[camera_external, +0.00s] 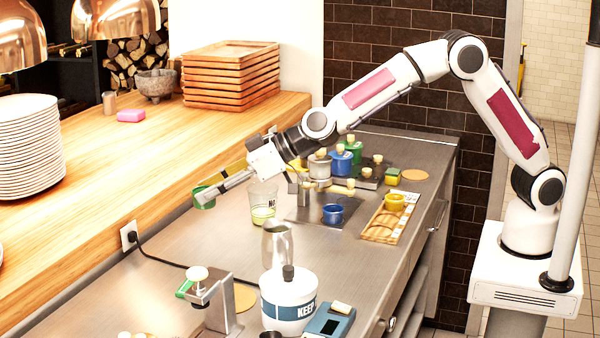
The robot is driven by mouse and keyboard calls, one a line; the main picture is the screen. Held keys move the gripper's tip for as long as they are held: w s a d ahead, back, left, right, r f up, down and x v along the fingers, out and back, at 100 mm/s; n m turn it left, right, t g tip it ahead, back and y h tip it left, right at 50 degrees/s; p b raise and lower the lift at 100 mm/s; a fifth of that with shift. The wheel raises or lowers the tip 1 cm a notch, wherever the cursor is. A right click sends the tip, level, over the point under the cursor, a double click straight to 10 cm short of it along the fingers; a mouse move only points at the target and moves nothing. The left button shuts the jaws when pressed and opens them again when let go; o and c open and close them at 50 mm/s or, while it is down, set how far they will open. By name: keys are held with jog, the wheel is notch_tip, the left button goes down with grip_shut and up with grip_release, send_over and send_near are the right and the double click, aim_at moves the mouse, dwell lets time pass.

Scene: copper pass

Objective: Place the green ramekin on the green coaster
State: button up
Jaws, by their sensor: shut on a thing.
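My gripper (214,189) reaches to the left over the steel counter, near the edge of the raised wooden counter. It is shut on the green ramekin (203,198), held at the fingertips and apparently tilted. The fingers cover part of the ramekin. I cannot clearly make out a green coaster. A small green patch (183,288) shows beside the metal stand at the front, but I cannot tell what it is.
A clear cup (263,203) stands just right of the ramekin. A metal pitcher (277,246), a white jug (289,302) and a metal stand (214,300) stand nearer. A blue ramekin (332,214) and a wooden tray (378,234) are to the right. A black cable (165,262) crosses the counter.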

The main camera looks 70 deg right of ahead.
jog(key=s+a+f+n+y, duration=0.1)
jog(key=s+a, duration=0.3)
jog(key=a, duration=0.6)
jog(key=shift+a+f+n+g, duration=0.25)
jog(key=shift+f+n+g, duration=0.05)
jog(key=shift+f, duration=0.2)
jog(key=shift+f, duration=0.15)
jog(key=shift+f, duration=2.95)
jog(key=shift+f, duration=1.9)
jog(key=shift+f, duration=0.55)
jog(key=o, duration=1.1)
jog(key=shift+r, duration=0.15)
